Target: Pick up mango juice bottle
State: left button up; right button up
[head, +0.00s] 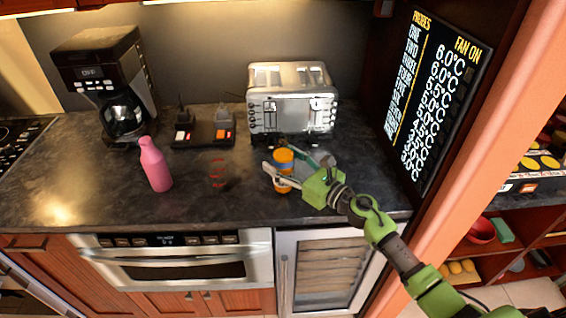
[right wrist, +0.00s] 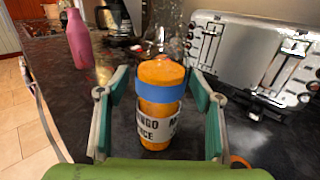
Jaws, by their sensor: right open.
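The mango juice bottle (head: 283,164) is orange with a blue band and a white label. It stands upright on the dark counter (head: 228,205), in front of the toaster. My right gripper (head: 288,170) is open, with its fingers on either side of the bottle. In the right wrist view the bottle (right wrist: 160,103) stands between the two spread fingers, and a gap shows on each side. Part of the label's lower text is readable. My left gripper is not in view.
A silver toaster (head: 291,100) stands right behind the bottle. A pink bottle (head: 155,165) stands to the left, with a coffee maker (head: 104,85) behind it. A dark device with switches (head: 204,132) sits at the back. The counter's front middle is clear.

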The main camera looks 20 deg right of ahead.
aim_at(289, 152)
jog(key=shift+w+a, duration=0.1)
jog(key=shift+w, duration=0.1)
jog(key=shift+s, duration=0.1)
jog(key=c, duration=1.5)
jog(key=shift+r, duration=0.15)
jog(key=shift+r, duration=0.2)
jog(key=r, duration=0.1)
jog(key=r+p, duration=0.2)
jog(key=r, duration=0.1)
jog(key=shift+s, duration=0.3)
jog(key=s+a+r+p, duration=0.1)
jog(key=s+r+p, duration=0.1)
jog(key=s, duration=0.2)
jog(key=s+a+r+p, duration=0.1)
jog(key=s+r+p, duration=0.2)
jog(key=s, duration=0.1)
jog(key=s+a+r+p, duration=0.1)
jog(key=s+r+p, duration=0.2)
jog(key=s, duration=0.1)
jog(key=shift+s+a+r, duration=0.2)
jog(key=shift+s+a, duration=0.15)
jog(key=shift+s, duration=0.05)
